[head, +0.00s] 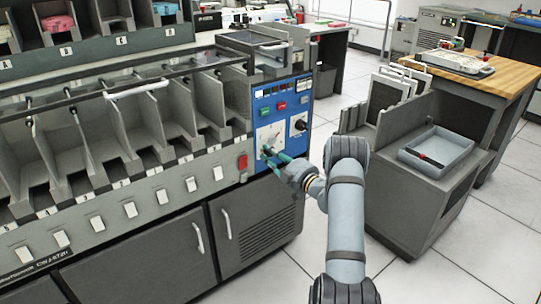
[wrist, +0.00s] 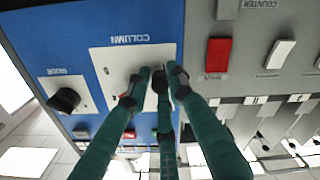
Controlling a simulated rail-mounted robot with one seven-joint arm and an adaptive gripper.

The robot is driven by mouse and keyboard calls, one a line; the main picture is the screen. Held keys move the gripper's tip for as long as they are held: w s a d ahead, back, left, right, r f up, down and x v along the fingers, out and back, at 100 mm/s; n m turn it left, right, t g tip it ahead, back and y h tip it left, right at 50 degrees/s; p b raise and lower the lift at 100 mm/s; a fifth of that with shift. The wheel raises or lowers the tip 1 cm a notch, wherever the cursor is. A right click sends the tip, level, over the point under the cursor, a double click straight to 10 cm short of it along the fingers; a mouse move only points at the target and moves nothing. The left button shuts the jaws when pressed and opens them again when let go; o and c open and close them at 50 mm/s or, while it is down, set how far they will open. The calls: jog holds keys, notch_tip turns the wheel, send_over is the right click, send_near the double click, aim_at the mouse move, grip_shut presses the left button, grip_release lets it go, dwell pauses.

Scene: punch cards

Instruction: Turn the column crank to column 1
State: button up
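The blue control panel (head: 283,97) stands at the right end of the grey card machine. Its white COLUMN plate (head: 264,132) also shows, with upside-down lettering, in the wrist view (wrist: 110,62). My gripper (head: 268,153) is at the lower part of this plate, its teal fingers pointing at the panel. In the wrist view my gripper (wrist: 157,72) has its fingertips close around a dark knob, apparently the column crank (wrist: 159,78). The fingers hide most of the crank and its pointing direction. I cannot tell whether they grip it.
The black MODE knob (wrist: 65,99) is beside the plate. A red button (wrist: 217,57) and white keys are on the other side. In the head view, a grey cart with a tray (head: 437,150) stands right of my arm, with tiled floor between.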

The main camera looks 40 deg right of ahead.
grip_shut()
